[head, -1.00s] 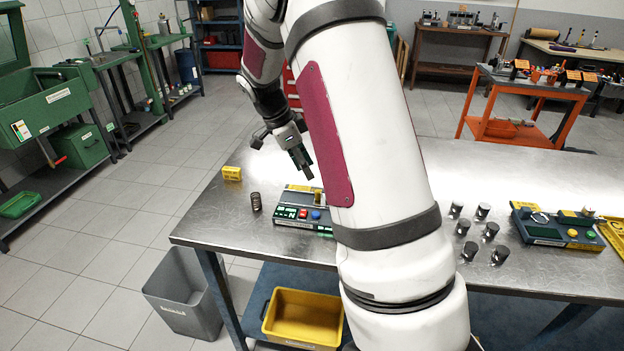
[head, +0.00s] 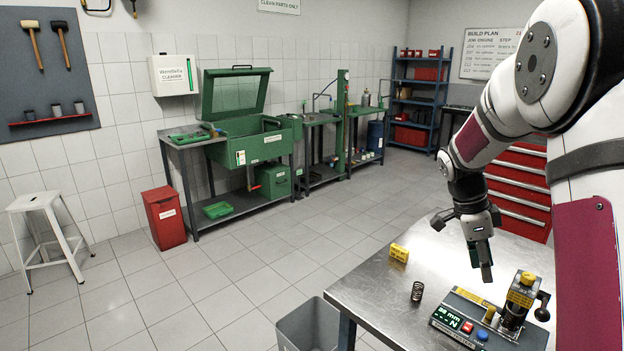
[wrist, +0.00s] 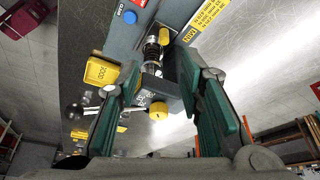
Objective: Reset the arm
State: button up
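My arm is folded on the right of the head view, with my gripper (head: 483,262) hanging over the metal table (head: 372,290). In the wrist view my gripper (wrist: 165,120) has its two green-padded fingers spread apart, with nothing held between them. Beyond the fingers is the spring tester (head: 478,322), with a lit green display reading in mm and N, red and blue buttons, and a yellow-topped press with a lever. A spring shows in the tester's press in both views. Another dark coil spring (head: 417,291) stands upright on the table left of the tester.
A yellow block (head: 399,253) sits near the table's far left edge. A grey bin (head: 308,326) stands on the floor by the table. Farther off are a green parts washer (head: 245,140), a red bin (head: 164,218) and a white stool (head: 48,235). The tiled floor between is open.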

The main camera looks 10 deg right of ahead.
jog(key=s+a+r+n+t+y, duration=0.3)
jog(key=s+a+r+n+t, duration=0.2)
jog(key=s+a+r+n, duration=0.95)
jog(key=s+a+f+n+t+y, duration=0.1)
jog(key=s+a+f+n, duration=0.1)
jog(key=s+a+n, duration=0.5)
jog(key=s+n, duration=0.1)
jog(key=s, duration=0.1)
jog(key=shift+s+a+t, duration=0.35)
jog(key=shift+s+t, duration=0.05)
